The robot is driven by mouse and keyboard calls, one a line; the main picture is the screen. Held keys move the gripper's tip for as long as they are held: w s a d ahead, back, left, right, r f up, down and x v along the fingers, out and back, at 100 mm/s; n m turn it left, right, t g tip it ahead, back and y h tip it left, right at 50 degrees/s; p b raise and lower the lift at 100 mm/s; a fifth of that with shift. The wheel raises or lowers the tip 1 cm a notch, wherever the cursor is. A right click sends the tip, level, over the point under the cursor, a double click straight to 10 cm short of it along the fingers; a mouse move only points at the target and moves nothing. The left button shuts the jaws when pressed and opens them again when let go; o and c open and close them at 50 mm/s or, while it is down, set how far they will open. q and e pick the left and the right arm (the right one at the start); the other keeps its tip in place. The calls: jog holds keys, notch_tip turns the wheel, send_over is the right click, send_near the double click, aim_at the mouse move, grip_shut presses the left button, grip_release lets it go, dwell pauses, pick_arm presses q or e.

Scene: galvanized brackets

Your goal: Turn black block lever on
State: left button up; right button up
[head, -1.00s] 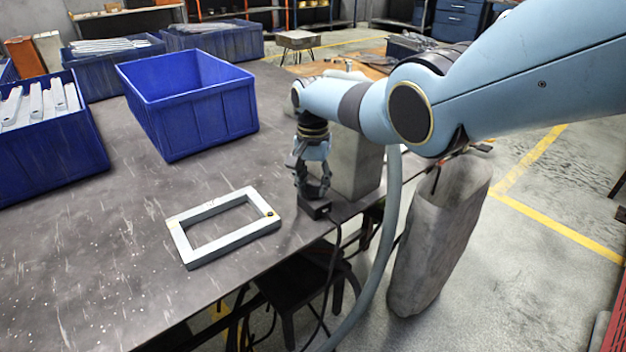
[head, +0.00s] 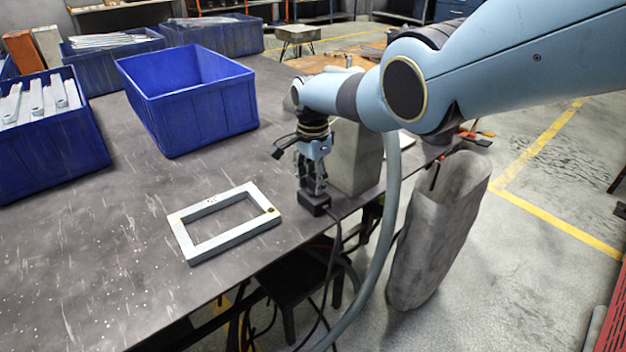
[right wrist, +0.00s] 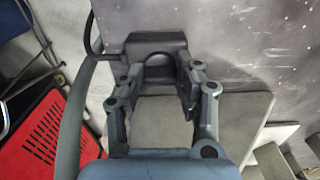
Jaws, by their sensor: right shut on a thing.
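The small black block (head: 315,203) sits at the table's front edge, with a cable hanging from it. It also shows at the top of the right wrist view (right wrist: 155,40). My right gripper (head: 314,190) points down onto the top of the block. In the right wrist view its fingers (right wrist: 160,68) reach the block from both sides and are shut on its lever, which they mostly hide. The lever's exact position is hard to make out. My left gripper is not in view.
A pale rectangular frame (head: 184,236) lies on the table (head: 110,240) left of the block. A grey concrete-like block (head: 357,160) stands close behind my right gripper. An empty blue bin (head: 205,120) stands farther back. The table's middle is clear.

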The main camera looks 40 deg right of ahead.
aim_at(313, 181)
dwell(0.3)
jog(key=o, duration=1.1)
jog(key=shift+o, duration=0.2)
notch_tip(313, 181, up, 12)
jog(key=shift+f, duration=0.1)
